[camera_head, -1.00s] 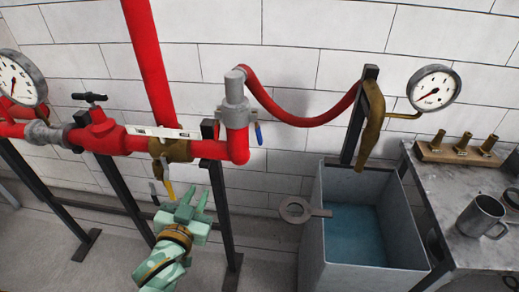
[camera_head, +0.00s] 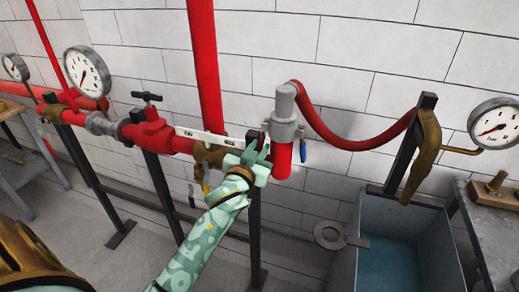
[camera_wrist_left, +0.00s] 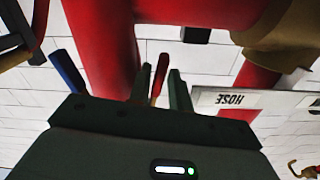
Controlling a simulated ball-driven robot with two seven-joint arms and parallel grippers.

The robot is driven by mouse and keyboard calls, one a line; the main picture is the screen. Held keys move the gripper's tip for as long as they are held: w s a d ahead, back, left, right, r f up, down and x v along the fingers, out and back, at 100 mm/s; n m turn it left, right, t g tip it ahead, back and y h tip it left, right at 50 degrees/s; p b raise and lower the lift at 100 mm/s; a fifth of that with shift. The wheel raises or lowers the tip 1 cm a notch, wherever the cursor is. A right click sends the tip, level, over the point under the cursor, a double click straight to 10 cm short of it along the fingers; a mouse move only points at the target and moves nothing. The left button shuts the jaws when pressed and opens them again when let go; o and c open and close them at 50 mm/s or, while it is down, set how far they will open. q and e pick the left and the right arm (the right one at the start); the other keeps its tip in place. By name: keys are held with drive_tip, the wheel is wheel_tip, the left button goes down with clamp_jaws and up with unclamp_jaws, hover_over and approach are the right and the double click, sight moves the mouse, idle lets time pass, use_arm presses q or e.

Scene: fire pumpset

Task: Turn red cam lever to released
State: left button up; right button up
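The red cam lever (camera_wrist_left: 160,75) shows in the left wrist view as a thin red handle with a brassy lower end. It hangs beside the red pipe, between the two fingers of my left gripper (camera_wrist_left: 160,92). The fingers stand apart on either side of it, with small gaps visible. In the head view, my left gripper (camera_head: 259,150) is at the left side of the grey hose coupling (camera_head: 285,112) and hides most of the lever. A blue lever (camera_head: 303,151) hangs on the coupling's right side; it also shows in the wrist view (camera_wrist_left: 67,71). My right gripper is out of view.
A red pipe (camera_head: 205,70) rises behind a brass valve (camera_head: 212,156). A white label plate (camera_head: 205,136) sits above the valve, close to the gripper. A red hose (camera_head: 330,135) arcs right toward a brass nozzle on a post. A water tank (camera_head: 345,250) stands lower right.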

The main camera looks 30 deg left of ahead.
use_arm(q)
drive_tip(key=shift+w+a, duration=0.1)
drive_tip(key=shift+w, duration=0.25)
clamp_jaws()
drive_tip(key=s+a+r+m+p, duration=0.1)
drive_tip(key=a+r+m+p, duration=0.4)
drive_tip(key=m+p, duration=0.8)
drive_tip(key=shift+s+a+r+m, duration=0.2)
drive_tip(key=shift+r+m, duration=0.6)
drive_tip(key=shift+m, duration=0.7)
